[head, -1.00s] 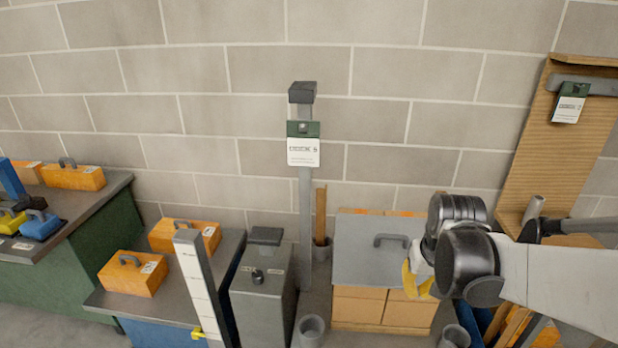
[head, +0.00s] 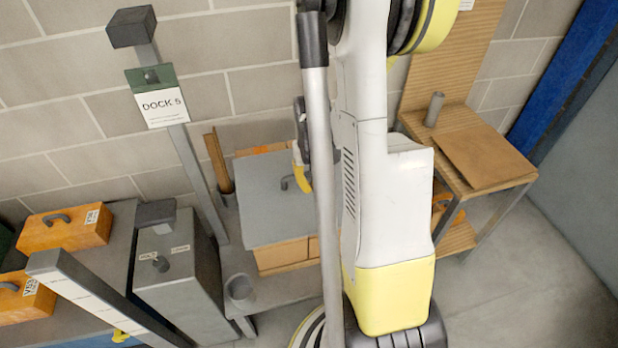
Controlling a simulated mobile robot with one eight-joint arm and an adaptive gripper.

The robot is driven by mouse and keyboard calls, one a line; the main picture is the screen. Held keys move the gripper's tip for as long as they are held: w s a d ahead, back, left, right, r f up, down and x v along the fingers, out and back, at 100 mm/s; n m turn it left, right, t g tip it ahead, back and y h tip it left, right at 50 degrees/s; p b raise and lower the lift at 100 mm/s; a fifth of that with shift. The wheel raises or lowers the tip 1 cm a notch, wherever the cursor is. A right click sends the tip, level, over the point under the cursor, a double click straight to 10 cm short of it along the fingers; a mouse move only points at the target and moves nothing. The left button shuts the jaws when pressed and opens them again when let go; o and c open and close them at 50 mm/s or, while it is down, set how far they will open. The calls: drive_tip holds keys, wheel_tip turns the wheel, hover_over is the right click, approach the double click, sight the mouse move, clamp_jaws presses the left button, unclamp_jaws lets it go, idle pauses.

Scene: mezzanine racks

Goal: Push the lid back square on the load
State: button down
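The grey lid (head: 258,205) lies flat on a load of cardboard-coloured boxes (head: 283,257) left of centre in the head view. Its dark handle (head: 292,183) is partly hidden by my arm. A strip of orange (head: 262,149) shows past the lid's back edge, so the lid does not cover the load there. My gripper (head: 301,165), dark with yellow on it, is over the lid's right part. My arm hides much of it and the lid's right edge. I cannot tell whether it touches the lid, or how its fingers stand.
A DOCK 5 post (head: 175,110) and a grey box (head: 178,275) stand left of the load. A grey cup (head: 240,290) is at its front left. Orange cases (head: 65,228) are at far left. A wooden stand (head: 485,155) is at right, with open floor before it.

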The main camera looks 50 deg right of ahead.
sight(309, 196)
wheel_tip(309, 196, down, 4)
drive_tip(key=shift+f+b, duration=0.1)
drive_tip(key=shift+b, duration=0.6)
drive_tip(key=shift+w+d, duration=0.35)
drive_tip(key=shift+w, duration=0.25)
drive_tip(key=shift+w+d, duration=0.35)
drive_tip(key=shift+w, duration=0.2)
drive_tip(key=shift+w+d+r+b, duration=0.2)
drive_tip(key=shift+w+d+b, duration=0.2)
drive_tip(key=shift+w, duration=0.25)
drive_tip(key=w+d, duration=0.1)
drive_tip(key=w, duration=0.1)
drive_tip(key=w+d, duration=0.1)
drive_tip(key=w, duration=0.1)
drive_tip(key=w+d, duration=0.1)
drive_tip(key=w, duration=0.1)
drive_tip(key=shift+d, duration=0.3)
drive_tip(key=shift+s, duration=0.1)
